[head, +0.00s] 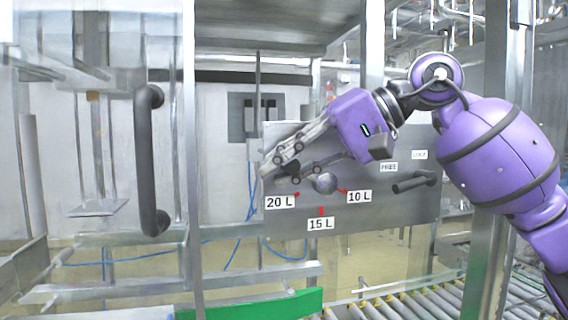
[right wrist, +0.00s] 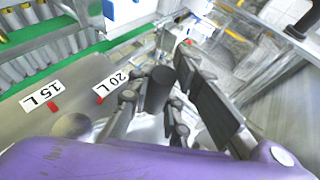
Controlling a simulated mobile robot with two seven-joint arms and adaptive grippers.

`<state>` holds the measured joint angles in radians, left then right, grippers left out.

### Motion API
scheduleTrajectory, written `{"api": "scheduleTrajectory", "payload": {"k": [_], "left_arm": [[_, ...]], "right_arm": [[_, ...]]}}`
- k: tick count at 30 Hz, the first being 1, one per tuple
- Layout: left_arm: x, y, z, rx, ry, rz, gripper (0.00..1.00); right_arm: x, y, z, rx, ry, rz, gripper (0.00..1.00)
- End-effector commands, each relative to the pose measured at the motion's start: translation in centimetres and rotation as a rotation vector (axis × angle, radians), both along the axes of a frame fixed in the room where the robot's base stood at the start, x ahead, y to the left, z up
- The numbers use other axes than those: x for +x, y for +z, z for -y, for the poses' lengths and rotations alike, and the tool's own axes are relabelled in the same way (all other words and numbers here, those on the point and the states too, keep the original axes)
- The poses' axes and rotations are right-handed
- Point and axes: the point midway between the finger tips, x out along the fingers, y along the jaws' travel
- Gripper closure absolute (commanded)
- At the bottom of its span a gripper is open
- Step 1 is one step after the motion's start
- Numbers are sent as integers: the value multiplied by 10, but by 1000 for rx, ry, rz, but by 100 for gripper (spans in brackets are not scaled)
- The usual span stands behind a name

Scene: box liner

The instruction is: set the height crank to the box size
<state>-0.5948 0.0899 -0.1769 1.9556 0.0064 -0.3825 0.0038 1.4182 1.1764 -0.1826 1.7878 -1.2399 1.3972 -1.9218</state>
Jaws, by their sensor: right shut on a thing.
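The height crank's round metal hub (head: 325,182) sits on a grey panel (head: 420,222) between labels 20 L (head: 280,202), 15 L (head: 320,224) and 10 L (head: 359,197), each with a red mark. My right gripper (head: 276,172) reaches left across the panel, above the 20 L label, and hides most of the crank arm. In the right wrist view its fingers are closed around the dark crank handle (right wrist: 158,88). The crank's exact angle is partly hidden; the handle lies left of the hub. My left gripper is not in view.
A dark lock lever (head: 413,183) points left, below the FREE label (head: 389,167); the LOCK label (head: 420,155) is to its right. A vertical black door handle (head: 149,160) stands at the left. A roller conveyor (head: 430,300) runs below the panel.

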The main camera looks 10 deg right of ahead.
Motion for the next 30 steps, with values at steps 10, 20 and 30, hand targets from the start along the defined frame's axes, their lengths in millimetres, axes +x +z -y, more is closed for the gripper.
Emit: {"api": "scheduleTrajectory", "payload": {"k": [10, 20, 30], "left_arm": [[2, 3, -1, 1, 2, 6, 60], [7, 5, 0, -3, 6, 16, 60], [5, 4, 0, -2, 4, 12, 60]], "right_arm": [[1, -2, 2, -2, -5, -7, 65], [0, 0, 1, 0, -3, -2, 63], [-17, 26, 42, 1, -7, 0, 63]]}}
